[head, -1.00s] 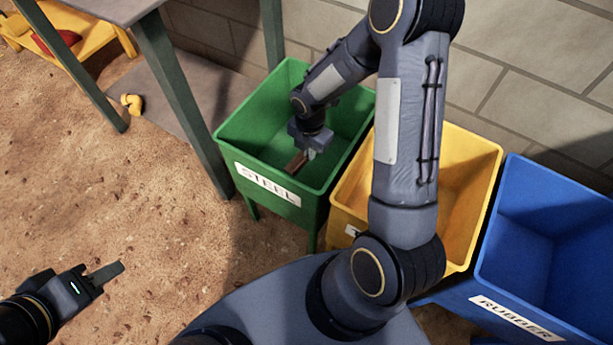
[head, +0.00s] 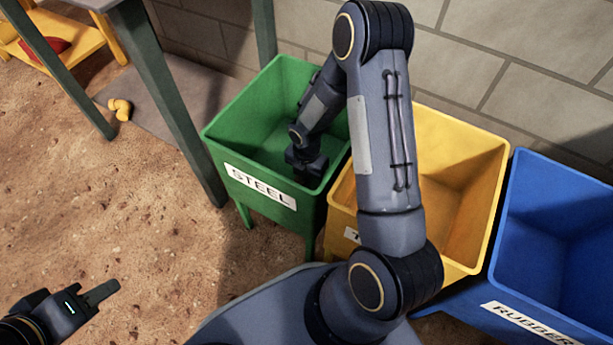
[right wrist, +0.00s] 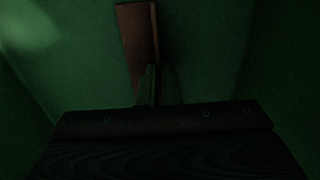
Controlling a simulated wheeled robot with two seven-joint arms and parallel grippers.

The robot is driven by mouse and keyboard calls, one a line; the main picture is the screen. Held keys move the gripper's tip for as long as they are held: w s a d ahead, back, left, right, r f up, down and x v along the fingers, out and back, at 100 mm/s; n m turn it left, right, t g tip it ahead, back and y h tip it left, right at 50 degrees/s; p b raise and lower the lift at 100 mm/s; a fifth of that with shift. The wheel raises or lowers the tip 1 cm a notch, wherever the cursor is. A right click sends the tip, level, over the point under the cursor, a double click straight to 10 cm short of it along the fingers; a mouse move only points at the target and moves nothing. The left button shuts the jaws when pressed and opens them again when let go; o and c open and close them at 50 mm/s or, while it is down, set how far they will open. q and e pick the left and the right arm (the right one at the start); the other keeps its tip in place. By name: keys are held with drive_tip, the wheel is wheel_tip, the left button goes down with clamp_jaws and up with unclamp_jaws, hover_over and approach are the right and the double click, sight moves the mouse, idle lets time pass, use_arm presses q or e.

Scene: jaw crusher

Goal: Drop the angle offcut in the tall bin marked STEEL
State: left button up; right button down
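The tall green bin marked STEEL (head: 221,148) stands on legs left of the yellow bin. My right arm reaches over its rim, and the wrist is down inside the bin near the front wall. In the head view that wall hides the fingertips and the offcut. In the dark right wrist view, my right gripper (right wrist: 159,88) is shut on the brown angle offcut (right wrist: 137,42), which sticks out past the fingers between green bin walls. My left gripper (head: 100,292) is low at the left over the ground. Its fingers overlap, so its opening cannot be told.
A yellow bin (head: 462,190) and a blue bin marked RUBBER (head: 560,225) stand to the right. A table leg (head: 180,110) is close left of the green bin. A block wall (head: 540,60) is behind. Bare dirt lies at left, with a small yellow fitting (head: 120,109).

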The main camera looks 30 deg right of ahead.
drive_tip(key=shift+r, duration=0.1)
drive_tip(key=shift+f, duration=0.2)
drive_tip(key=c, duration=1.6)
unclamp_jaws()
drive_tip(key=shift+r, duration=0.1)
